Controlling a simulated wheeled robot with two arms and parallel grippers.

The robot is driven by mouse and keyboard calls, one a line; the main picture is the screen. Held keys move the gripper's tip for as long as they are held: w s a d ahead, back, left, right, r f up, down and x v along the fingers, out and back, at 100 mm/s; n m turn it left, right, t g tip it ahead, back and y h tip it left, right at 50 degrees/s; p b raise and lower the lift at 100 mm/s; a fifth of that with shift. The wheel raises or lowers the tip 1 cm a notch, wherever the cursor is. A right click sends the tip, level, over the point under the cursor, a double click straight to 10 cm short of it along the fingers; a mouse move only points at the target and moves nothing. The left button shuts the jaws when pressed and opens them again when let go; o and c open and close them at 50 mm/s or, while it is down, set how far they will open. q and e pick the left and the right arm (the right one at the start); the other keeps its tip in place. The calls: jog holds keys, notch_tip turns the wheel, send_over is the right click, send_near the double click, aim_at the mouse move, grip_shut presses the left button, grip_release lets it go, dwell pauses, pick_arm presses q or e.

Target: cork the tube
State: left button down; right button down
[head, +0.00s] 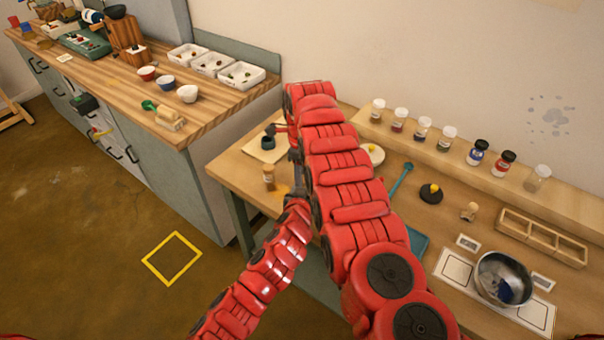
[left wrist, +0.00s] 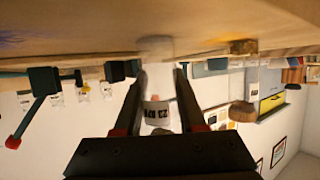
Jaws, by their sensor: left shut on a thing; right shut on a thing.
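My left gripper shows in the left wrist view (left wrist: 157,75), its two dark fingers shut on a pale tube (left wrist: 158,86) with a printed label. That view is upside down, so the table is at its top, and one end of the tube is close to the tabletop. In the head view the left gripper and the tube are mostly hidden by my arms. My right gripper (head: 294,155) is a small dark shape by the end of the right arm, close to the left wrist. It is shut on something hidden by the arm. I cannot make out a cork there.
A shelf at the wall holds several jars (head: 447,137). To the right are a black weight (head: 431,194), a wooden piece (head: 468,211), a divided rack (head: 541,240) and a metal bowl (head: 503,278).

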jog(key=shift+f, duration=0.55)
jog(key=shift+s+d+f, duration=0.15)
jog(key=shift+s+f, duration=0.05)
jog(key=shift+f, duration=0.2)
dwell(0.5)
jog(key=shift+r, duration=0.15)
jog(key=shift+r, duration=0.15)
jog(key=shift+r, duration=0.1)
dwell(0.4)
jog(key=shift+w+r, duration=0.25)
jog(key=shift+r, duration=0.1)
dwell(0.4)
jog(key=shift+f, duration=0.3)
